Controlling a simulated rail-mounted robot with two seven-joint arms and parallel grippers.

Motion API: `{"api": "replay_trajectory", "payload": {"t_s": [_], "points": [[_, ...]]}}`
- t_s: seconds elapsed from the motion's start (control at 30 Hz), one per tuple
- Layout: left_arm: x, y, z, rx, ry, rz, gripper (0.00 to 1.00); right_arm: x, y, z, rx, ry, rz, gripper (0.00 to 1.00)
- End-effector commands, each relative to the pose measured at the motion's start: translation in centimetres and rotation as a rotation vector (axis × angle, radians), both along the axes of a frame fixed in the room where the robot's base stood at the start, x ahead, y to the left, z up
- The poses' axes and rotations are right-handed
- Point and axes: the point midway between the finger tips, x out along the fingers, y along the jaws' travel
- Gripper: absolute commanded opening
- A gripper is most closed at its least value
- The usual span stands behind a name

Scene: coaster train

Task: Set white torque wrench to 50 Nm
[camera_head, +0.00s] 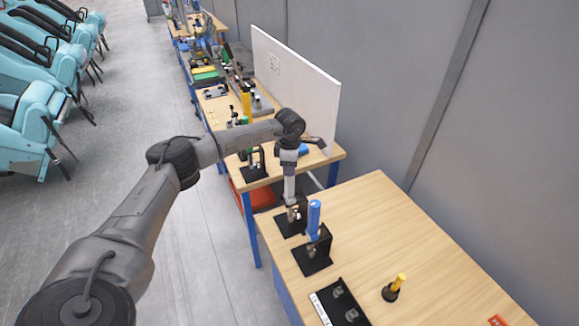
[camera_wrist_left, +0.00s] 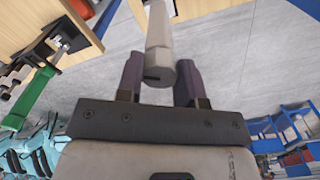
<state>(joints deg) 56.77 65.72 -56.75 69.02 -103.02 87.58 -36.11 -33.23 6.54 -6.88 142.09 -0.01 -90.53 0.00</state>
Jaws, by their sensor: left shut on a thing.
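The white torque wrench (camera_head: 290,188) stands about upright at its black stand (camera_head: 287,228) near the left edge of the wooden table. My left gripper (camera_head: 288,151) is at its upper end, shut on its handle. In the left wrist view, the pale handle (camera_wrist_left: 158,32) sits between the two dark fingers (camera_wrist_left: 159,82). I cannot read any setting on the wrench. Its lower end is small at the stand, and I cannot tell whether it rests there. My right gripper is not in view.
A blue-handled wrench (camera_head: 314,218) stands close by in another black stand (camera_head: 318,258). A black tray (camera_head: 325,307) and a yellow-topped tool (camera_head: 396,286) are nearer. A white board (camera_head: 305,85) and grey wall lie behind.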

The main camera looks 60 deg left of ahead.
Motion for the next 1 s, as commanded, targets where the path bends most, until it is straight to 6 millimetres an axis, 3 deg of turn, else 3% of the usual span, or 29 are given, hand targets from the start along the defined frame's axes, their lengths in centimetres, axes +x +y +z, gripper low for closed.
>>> {"api": "replay_trajectory", "payload": {"t_s": [0.3,0.33,0.6,0.87,1.0], "points": [[0.0,0.0,0.0,0.000,-0.001,0.000,0.10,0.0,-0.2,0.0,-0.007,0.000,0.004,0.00],[0.0,0.0,0.0,0.000,-0.001,0.000,0.35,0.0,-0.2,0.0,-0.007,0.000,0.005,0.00],[0.0,0.0,0.0,0.000,0.000,0.001,0.60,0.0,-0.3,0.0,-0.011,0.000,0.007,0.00],[0.0,0.0,0.2,0.000,-0.001,0.001,0.60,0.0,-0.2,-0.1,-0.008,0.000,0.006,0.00],[0.1,0.0,1.4,0.000,-0.004,0.000,0.60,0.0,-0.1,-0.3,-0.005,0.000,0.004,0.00]]}}
